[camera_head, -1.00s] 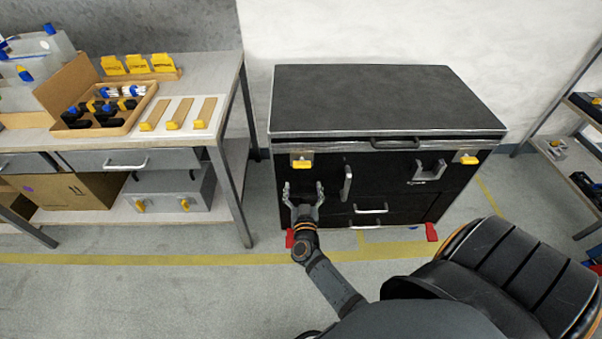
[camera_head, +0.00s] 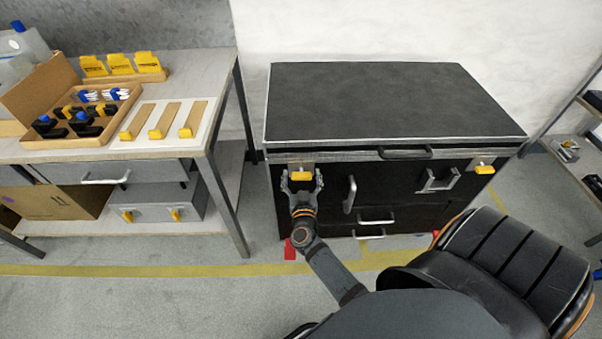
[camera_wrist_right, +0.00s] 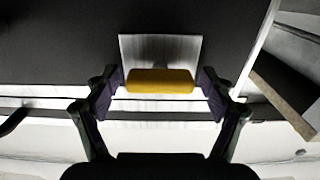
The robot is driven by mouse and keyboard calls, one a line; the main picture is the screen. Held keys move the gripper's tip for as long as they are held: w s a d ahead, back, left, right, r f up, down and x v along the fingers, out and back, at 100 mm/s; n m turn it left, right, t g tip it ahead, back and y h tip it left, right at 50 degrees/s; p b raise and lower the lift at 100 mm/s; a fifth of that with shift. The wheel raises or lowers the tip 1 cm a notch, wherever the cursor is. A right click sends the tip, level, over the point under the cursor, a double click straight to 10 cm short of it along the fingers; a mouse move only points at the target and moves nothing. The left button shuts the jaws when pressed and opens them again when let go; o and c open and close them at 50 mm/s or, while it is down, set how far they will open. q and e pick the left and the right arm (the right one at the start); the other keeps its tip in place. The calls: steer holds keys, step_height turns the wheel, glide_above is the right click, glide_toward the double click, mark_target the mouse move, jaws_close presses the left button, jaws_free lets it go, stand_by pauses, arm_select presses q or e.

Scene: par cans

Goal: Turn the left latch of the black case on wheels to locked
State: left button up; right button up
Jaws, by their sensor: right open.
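The black case on wheels (camera_head: 390,97) stands against the wall with its lid closed. Its left latch (camera_head: 301,176) has a yellow handle on a metal plate at the front's upper left. The handle lies level in both views. In the right wrist view the yellow handle (camera_wrist_right: 160,82) sits between my fingers, in front of the plate (camera_wrist_right: 160,49). My right gripper (camera_head: 302,182) is open, one finger beside each end of the handle. Narrow gaps seem to show there; contact is hard to tell. My left gripper is out of view.
The right latch (camera_head: 484,169) also has a yellow handle. A workbench (camera_head: 222,95) with trays stands to the left, shelves (camera_head: 577,130) to the right.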

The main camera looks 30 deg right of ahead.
steer(key=shift+s+r, duration=0.1)
steer(key=shift+c, duration=0.8)
steer(key=c, duration=1)
